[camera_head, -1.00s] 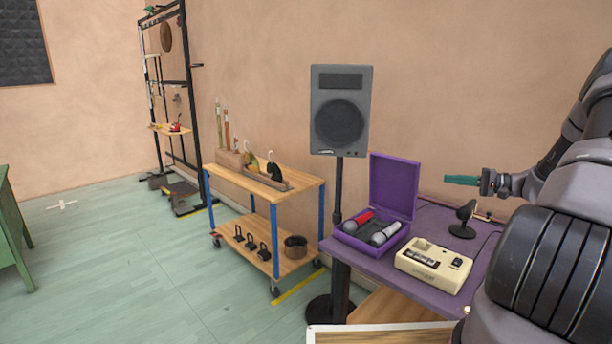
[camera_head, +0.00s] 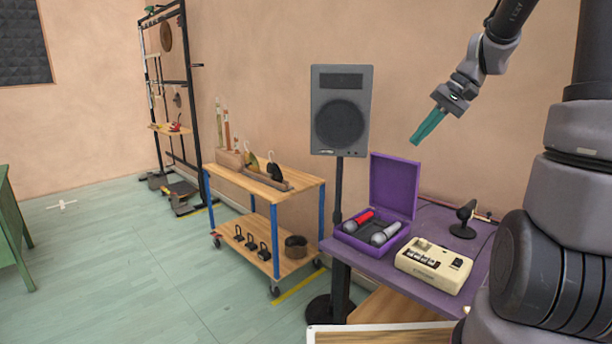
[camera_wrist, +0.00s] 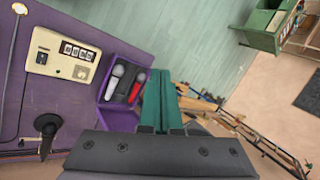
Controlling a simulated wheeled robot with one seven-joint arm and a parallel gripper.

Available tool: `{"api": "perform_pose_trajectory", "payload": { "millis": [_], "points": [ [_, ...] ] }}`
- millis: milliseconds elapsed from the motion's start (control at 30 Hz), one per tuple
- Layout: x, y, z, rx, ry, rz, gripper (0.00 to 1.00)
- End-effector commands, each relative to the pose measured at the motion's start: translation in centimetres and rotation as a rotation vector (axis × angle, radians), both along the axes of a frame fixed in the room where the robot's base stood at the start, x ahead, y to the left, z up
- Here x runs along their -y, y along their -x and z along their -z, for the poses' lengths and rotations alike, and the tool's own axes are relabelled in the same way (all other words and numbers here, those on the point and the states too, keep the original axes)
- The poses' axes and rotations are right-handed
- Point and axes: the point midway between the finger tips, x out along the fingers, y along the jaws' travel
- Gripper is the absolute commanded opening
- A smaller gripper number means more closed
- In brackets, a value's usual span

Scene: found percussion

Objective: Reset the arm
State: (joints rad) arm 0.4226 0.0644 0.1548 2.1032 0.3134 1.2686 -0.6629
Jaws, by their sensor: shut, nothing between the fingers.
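My gripper (camera_head: 427,126) has teal fingers and is shut and empty. In the head view it hangs in the air above the purple table, pointing down and to the left. It is above and to the right of the open lid of the purple case. In the wrist view the shut fingers (camera_wrist: 160,102) show in the middle, with the case and table to their left. My arm comes in from the right side of the head view.
The purple table (camera_head: 372,263) bears a purple case (camera_head: 352,240) with two microphones, a cream box (camera_head: 434,266) and a dark stand microphone (camera_head: 464,220). A speaker (camera_head: 340,110) on a pole stands behind the table. A blue-legged wooden cart (camera_head: 310,186) stands left, with open floor beyond.

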Motion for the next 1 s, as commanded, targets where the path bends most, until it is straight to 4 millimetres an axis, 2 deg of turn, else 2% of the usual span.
{"api": "perform_pose_trajectory", "payload": {
  "millis": [33, 200, 400, 533, 700, 1000],
  "points": [
    [-0.9, 1.6, -1.2, 0.023, 0.05, 0.0, 0.0],
    [-2.4, 6.5, -3.9, 0.098, 0.194, 0.039, 0.0],
    [-3.1, 12.2, -6.2, 0.232, 0.304, 0.102, 0.0],
    [-3.1, 15.1, -7.1, 0.321, 0.337, 0.144, 0.0],
    [-3.0, 17.4, -7.6, 0.398, 0.346, 0.183, 0.0],
    [-2.9, 18.0, -7.6, 0.419, 0.346, 0.198, 0.0]
  ]
}}
